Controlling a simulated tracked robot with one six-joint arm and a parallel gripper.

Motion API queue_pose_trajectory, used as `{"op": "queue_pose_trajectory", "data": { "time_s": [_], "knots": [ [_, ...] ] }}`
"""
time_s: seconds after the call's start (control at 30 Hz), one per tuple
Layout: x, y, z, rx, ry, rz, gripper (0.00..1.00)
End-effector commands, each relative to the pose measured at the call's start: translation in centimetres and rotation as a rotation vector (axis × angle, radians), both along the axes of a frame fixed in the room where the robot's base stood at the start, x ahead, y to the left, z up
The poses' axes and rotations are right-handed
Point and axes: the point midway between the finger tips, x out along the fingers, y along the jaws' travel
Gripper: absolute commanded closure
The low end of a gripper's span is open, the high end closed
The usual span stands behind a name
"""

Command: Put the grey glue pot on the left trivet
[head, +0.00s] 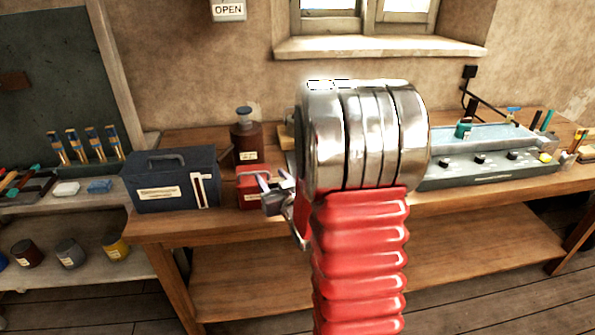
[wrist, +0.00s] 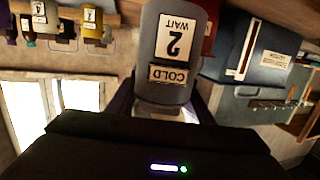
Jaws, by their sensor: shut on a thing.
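A grey pot (wrist: 167,40) with white labels reading "2 WAIT" and "COLD" fills the middle of the wrist view. My gripper (wrist: 165,106) is shut on it, with a dark finger on either side of its end. In the head view my gripper is mostly hidden behind my red and chrome arm. It is in front of the bench, near a small red box (head: 252,187). I cannot make out a trivet in either view.
A dark blue toolbox (head: 170,180) and a brown bottle (head: 246,138) stand on the bench, left of my arm. A grey control panel (head: 485,165) stands to the right. Several small pots, including a yellow one (head: 115,247), sit on the lower left shelf.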

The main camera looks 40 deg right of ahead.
Motion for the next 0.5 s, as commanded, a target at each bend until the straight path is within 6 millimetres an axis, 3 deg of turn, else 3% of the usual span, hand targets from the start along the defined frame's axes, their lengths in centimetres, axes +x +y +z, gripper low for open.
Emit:
{"op": "queue_pose_trajectory", "data": {
  "time_s": [0.1, 0.5],
  "knots": [
    [1.2, 2.9, -0.5, -0.001, -0.001, 0.032, 1.0],
    [4.6, 11.1, -2.0, -0.004, 0.001, 0.12, 1.0]
  ]
}}
